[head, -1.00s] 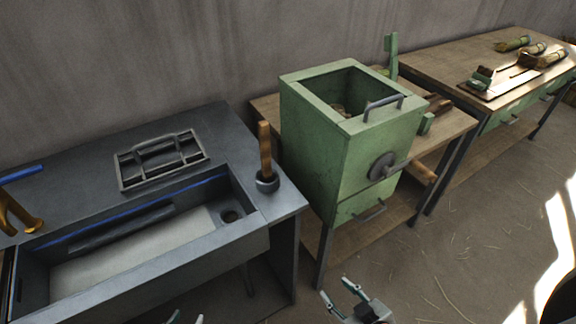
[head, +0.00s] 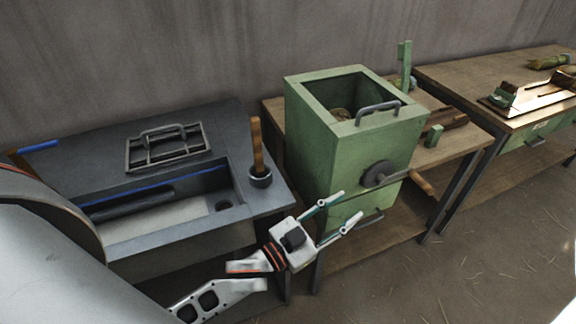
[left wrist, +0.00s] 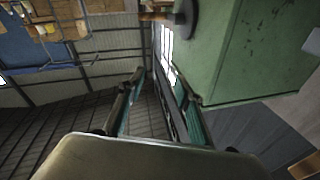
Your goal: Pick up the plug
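The plug appears to be the dark round stopper with an upright wooden handle (head: 257,145). It stands on the right rim of the grey sink bench, beside the basin's round drain hole (head: 223,206). My left gripper (head: 350,206) is open and empty, to the right of the plug and lower in the head view, in front of the green box. Its two spread fingers also show in the left wrist view (left wrist: 160,80) with nothing between them. My right gripper is not in view.
The green box (head: 340,150) with a crank stands on a wooden table right of the sink; its side is close in the left wrist view (left wrist: 245,50). A grey rack (head: 165,148) lies behind the basin. Another wooden table (head: 450,75) stands at right.

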